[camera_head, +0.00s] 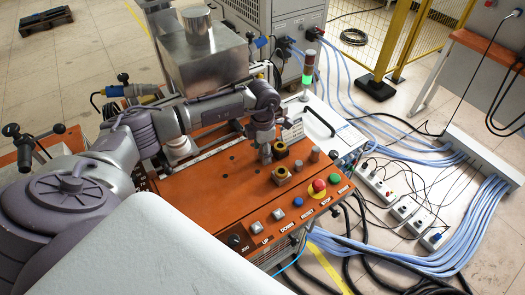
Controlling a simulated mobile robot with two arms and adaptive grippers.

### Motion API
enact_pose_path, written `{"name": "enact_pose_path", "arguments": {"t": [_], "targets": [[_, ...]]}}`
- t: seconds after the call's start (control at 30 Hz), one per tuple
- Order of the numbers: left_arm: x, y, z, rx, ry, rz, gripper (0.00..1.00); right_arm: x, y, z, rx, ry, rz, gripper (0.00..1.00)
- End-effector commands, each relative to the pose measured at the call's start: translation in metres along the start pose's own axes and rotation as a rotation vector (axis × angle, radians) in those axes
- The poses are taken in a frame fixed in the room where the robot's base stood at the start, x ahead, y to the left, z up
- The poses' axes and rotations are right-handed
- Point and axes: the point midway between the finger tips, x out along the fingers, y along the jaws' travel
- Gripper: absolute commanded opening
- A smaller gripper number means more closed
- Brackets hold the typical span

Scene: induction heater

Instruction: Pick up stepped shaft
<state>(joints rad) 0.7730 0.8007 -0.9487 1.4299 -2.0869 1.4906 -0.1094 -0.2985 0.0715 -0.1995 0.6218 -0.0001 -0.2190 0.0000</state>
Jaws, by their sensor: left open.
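My left arm reaches in from the left over the orange control panel (215,190). My left gripper (265,152) points down just above the panel's right part and is open. Small metal parts stand close to its right: a brass-topped part (280,149), a second brass-and-grey part (282,174), a small grey piece (298,166) and a grey upright cylinder (314,155). They are too small to tell surely which is the stepped shaft. The gripper appears apart from them, but contact is hard to judge. My right gripper is out of view.
A red emergency stop (319,186) and several push buttons line the panel's front edge. A signal tower (308,70) stands behind. A large metal box (203,60) is at the back. Cables (445,250) and power strips (400,208) lie on the floor right.

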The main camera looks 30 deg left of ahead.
Motion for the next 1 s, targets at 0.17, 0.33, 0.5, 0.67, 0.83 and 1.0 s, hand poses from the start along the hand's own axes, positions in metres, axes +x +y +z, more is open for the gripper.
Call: {"name": "enact_pose_path", "arguments": {"t": [0.17,0.33,0.5,0.67,0.83,1.0], "targets": [[0.000,0.000,0.000,0.000,0.000,0.000,0.38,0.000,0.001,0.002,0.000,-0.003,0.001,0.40],[-0.001,0.000,0.000,0.000,0.000,0.000,0.09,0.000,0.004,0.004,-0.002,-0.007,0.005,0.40],[-0.001,0.000,0.001,0.000,-0.002,0.001,0.00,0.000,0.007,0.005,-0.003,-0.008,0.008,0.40],[-0.001,0.001,0.000,0.000,-0.002,0.001,0.00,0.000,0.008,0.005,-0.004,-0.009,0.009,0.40],[-0.011,0.002,0.001,0.000,-0.005,0.004,0.00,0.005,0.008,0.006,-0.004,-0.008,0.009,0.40],[-0.042,0.002,0.001,0.000,-0.006,0.005,0.00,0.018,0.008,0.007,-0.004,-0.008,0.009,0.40]]}}
